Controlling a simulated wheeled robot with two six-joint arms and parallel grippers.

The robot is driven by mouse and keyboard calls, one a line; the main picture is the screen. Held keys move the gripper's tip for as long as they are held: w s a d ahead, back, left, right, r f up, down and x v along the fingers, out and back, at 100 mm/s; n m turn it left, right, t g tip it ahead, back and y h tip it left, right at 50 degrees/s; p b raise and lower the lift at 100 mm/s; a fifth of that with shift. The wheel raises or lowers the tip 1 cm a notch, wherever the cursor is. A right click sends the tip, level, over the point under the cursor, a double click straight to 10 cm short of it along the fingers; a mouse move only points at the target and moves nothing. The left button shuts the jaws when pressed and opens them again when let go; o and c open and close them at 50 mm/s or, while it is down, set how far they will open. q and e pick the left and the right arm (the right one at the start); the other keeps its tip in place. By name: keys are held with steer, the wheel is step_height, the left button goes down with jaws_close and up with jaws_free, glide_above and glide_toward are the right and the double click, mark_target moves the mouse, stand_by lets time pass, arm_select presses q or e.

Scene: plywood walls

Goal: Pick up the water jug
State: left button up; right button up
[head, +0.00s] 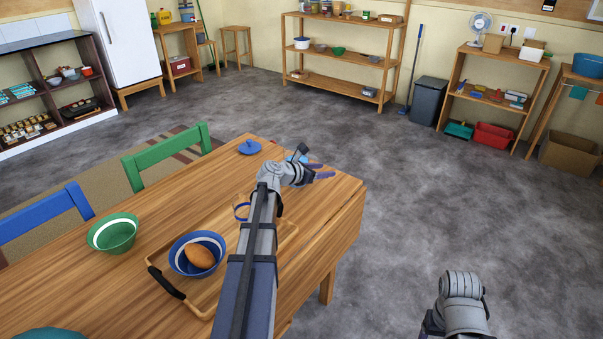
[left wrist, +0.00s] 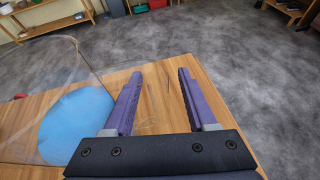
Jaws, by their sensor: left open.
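My left gripper (head: 323,170) is over the far right part of the wooden table, fingers pointing right. In the left wrist view its two purple fingers (left wrist: 160,76) are apart, with only bare table between them. A clear vessel with blue inside, which looks like the water jug (left wrist: 78,122), stands close to the left of the fingers, outside them. In the head view only a small blue patch shows behind the gripper; the arm hides the rest. My right gripper (head: 430,325) is mostly cut off at the bottom edge.
On the table (head: 130,250) are a green bowl (head: 113,233), a blue lid-like thing (head: 250,147), and a tray (head: 208,302) bearing a blue bowl (head: 181,261) with a brown item (head: 199,256). A clear glass (head: 240,212) is partly behind my arm. Green (head: 168,153) and blue (head: 45,213) chairs stand left.

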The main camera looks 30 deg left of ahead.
arm_select(q)
steer(key=shift+w+d+f, duration=0.1)
steer(key=shift+w+f, duration=0.05)
steer(key=shift+w, duration=0.15)
jaws_close()
stand_by(1.2)
